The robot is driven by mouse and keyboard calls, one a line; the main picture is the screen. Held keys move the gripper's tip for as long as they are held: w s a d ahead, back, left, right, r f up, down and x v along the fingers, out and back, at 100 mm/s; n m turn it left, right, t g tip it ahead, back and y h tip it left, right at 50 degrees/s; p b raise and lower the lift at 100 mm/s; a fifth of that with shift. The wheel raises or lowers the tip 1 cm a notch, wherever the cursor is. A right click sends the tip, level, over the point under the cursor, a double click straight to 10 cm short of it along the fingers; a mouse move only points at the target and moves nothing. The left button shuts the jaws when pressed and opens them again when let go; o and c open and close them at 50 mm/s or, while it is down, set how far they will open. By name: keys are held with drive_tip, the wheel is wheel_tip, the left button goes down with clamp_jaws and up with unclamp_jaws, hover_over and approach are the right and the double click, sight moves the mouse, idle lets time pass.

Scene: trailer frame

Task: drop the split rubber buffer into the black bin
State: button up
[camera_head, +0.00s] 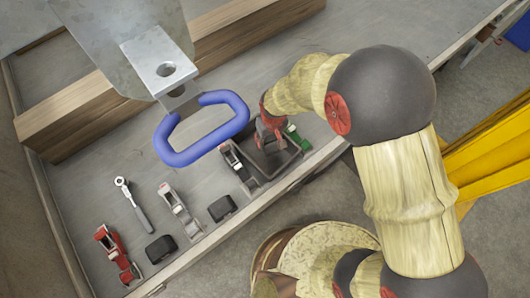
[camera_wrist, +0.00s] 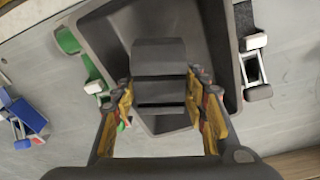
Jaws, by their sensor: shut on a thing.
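My gripper (camera_wrist: 161,92) is shut on a dark grey block, the rubber buffer (camera_wrist: 158,55), with one finger on each side. The buffer shows dark bands across its near face; I cannot tell whether one is the split. The black bin (camera_wrist: 226,70) lies behind and below the held buffer in the wrist view, and the buffer appears within its outline. In the head view my gripper (camera_head: 270,128) is over the back part of the black bin (camera_head: 282,170), and the buffer is hidden there. The height above the bin floor is hard to tell.
Two black blocks (camera_head: 222,208) (camera_head: 160,249) lie on the grey bed. Latches flank the bin: a green one (camera_head: 297,136) and a black one (camera_head: 238,165). A grey latch (camera_head: 178,207), red latch (camera_head: 114,248) and ratchet (camera_head: 132,203) lie left. A blue loop handle (camera_head: 180,158) hangs nearby.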

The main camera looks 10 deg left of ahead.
drive_tip(key=o, duration=1.5)
drive_tip(key=r, duration=0.8)
drive_tip(key=s+r, duration=0.1)
drive_tip(key=r, duration=0.3)
drive_tip(key=shift+s+d, duration=0.1)
drive_tip(key=shift+d, duration=0.3)
